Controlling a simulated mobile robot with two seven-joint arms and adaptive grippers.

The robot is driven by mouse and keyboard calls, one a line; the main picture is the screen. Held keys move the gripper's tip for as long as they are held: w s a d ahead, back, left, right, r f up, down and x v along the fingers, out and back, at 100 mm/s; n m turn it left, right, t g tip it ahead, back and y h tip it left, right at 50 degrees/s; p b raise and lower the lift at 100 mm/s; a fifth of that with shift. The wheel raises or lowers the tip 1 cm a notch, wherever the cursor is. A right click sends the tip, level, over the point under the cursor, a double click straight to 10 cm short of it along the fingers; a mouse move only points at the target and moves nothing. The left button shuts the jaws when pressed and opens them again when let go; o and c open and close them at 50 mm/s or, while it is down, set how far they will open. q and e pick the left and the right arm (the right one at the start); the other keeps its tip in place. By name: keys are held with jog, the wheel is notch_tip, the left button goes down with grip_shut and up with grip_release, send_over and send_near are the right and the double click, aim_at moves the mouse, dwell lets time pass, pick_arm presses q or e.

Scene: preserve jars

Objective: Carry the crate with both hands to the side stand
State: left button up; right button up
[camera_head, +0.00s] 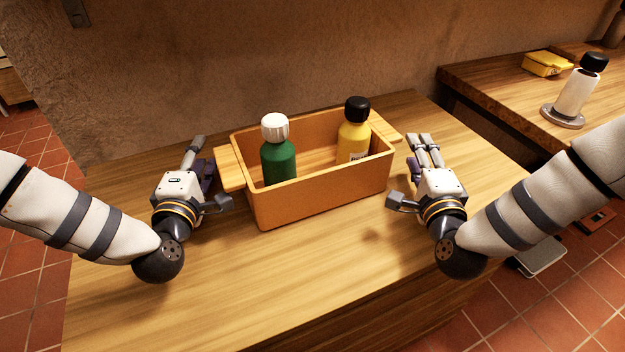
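An orange-yellow open crate (325,195) stands on a wooden worktop (320,285), with a handle ledge on its left (230,168) and right (386,130) ends. Inside are a green bottle with a white cap (278,160) and a yellow bottle with a black cap (353,140), both upright. My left gripper (210,172) is open beside the left handle, its fingers spread; whether it touches is unclear. My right gripper (407,172) is open and empty, right of the crate with a visible gap to the right handle. I cannot tell which surface is the side stand.
A second wooden counter (490,85) stands at the right, across a gap. It holds a white bottle with a black cap (577,90) on a round base and a yellow box (547,64). A wall (300,50) rises behind. The worktop in front is clear.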

pick_arm(q)
jog(key=s, duration=1.1)
jog(key=shift+s+r, duration=0.15)
jog(key=shift+s, duration=0.35)
pick_arm(e)
jog(key=shift+s, duration=0.2)
jog(key=s, duration=1.1)
jog(key=shift+s+r, duration=0.25)
jog(key=shift+s, duration=0.1)
